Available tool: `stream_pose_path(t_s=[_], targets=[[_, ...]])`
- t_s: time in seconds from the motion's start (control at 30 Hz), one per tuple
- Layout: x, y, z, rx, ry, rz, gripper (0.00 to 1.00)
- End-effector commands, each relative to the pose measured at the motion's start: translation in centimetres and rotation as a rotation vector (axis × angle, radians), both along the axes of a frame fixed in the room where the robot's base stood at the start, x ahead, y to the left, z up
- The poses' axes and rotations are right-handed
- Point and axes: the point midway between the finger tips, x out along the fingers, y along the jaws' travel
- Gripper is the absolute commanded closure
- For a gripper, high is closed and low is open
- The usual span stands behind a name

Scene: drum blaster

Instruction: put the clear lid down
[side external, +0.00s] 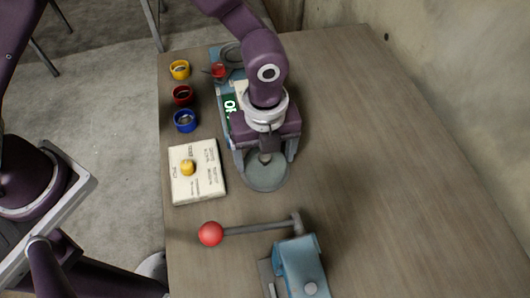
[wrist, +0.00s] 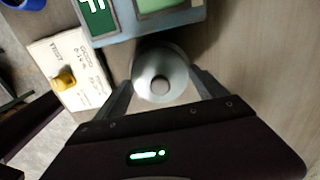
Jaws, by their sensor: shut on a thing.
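The clear lid (side external: 264,178) is a round, greyish, see-through disc with a small knob in its middle. In the side external view it is below my gripper (side external: 265,160), in front of the blue machine. In the wrist view the lid (wrist: 160,62) lies between the two fingers of my gripper (wrist: 161,88), its knob facing the camera. My gripper is shut on the lid, one finger at each side. I cannot tell whether the lid touches the table. The blue machine (wrist: 140,28) has a green display and is partly hidden by my arm in the side view.
Yellow (side external: 180,70), red (side external: 182,95) and blue (side external: 185,121) cups line the table's left edge. A printed card (side external: 205,185) bears a small yellow piece (side external: 188,168). A blue lever device (side external: 300,268) with a red ball (side external: 211,234) stands at the front. The table's right side is clear.

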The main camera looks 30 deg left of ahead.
Motion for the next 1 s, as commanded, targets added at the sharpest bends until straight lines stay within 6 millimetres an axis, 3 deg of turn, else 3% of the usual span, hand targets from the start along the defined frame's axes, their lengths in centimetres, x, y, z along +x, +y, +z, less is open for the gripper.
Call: stream_pose_path(t_s=[0.2, 0.23, 0.33, 0.53, 0.63, 1.0], targets=[[0.0, 0.0, -0.2, 0.000, 0.000, 0.001, 0.64], [0.0, 0.0, -0.3, 0.000, 0.000, 0.001, 0.17], [0.0, 0.0, -0.2, 0.000, 0.000, 0.001, 0.00], [0.0, 0.0, -0.1, 0.000, 0.000, 0.001, 0.00], [0.1, 0.0, 0.8, -0.002, -0.002, 0.002, 0.00], [0.1, 0.0, 10.1, -0.003, -0.004, 0.002, 0.00]])
